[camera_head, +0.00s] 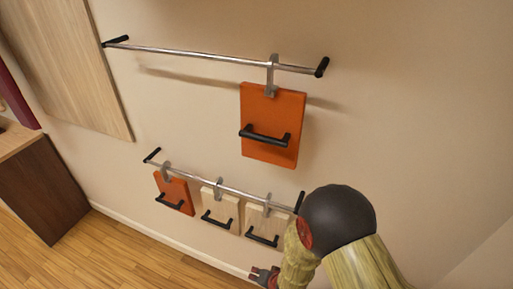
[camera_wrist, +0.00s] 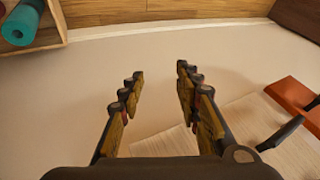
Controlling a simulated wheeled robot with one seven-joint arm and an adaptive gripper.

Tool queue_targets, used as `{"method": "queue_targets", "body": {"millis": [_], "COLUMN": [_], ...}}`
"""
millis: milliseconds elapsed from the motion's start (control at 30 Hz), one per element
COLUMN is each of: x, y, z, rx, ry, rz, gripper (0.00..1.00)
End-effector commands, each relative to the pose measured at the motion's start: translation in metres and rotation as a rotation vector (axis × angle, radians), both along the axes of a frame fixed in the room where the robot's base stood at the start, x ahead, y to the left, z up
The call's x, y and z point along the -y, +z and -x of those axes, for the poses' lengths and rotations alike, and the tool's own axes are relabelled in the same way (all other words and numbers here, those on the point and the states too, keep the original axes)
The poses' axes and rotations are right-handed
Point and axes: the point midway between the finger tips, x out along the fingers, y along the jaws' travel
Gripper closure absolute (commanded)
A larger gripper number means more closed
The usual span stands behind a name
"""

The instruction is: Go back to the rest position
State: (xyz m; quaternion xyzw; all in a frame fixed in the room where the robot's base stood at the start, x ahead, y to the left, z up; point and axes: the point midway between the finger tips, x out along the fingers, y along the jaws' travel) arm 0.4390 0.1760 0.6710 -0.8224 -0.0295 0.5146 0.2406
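My gripper (camera_wrist: 160,85) is open and empty in the wrist view, its two fingers well apart with bare wall between them. In the head view my gripper (camera_head: 265,276) shows small at the bottom, partly hidden behind my arm, below the lower rail. A large orange board (camera_head: 272,110) with a black handle hangs by a hook from the upper rail (camera_head: 200,54). On the lower rail (camera_head: 235,187) hang a small orange board (camera_head: 174,188) and two pale wooden boards (camera_head: 222,205) (camera_head: 262,217). In the wrist view an orange board (camera_wrist: 291,93) and pale wood lie to the right, apart from the fingertips.
A brown cabinet (camera_head: 50,195) stands at the left on the wood floor (camera_head: 130,255). A wooden panel (camera_head: 75,65) is on the wall at upper left. A teal roll (camera_wrist: 22,22) lies in a wooden box at the wrist view's upper left. Wall right of the upper rail is bare.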

Motion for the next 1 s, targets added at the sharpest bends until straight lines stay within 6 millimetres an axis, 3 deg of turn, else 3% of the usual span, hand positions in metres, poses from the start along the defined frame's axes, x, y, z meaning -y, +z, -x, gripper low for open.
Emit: {"method": "queue_targets", "body": {"millis": [167, 367, 567, 733, 900, 1000], "x": [0.034, 0.072, 0.106, 0.130, 0.146, 0.153], "y": [0.033, 0.093, 0.175, 0.255, 0.324, 0.362], "z": [0.008, 0.027, 0.059, 0.098, 0.132, 0.143], "rx": [-0.081, -0.187, -0.280, -0.317, -0.280, -0.210], "ry": [0.117, 0.244, 0.356, 0.418, 0.408, 0.355], "rz": [0.198, 0.358, 0.444, 0.463, 0.449, 0.436], "gripper": [0.67, 0.67, 0.67, 0.67, 0.67, 0.67]}}
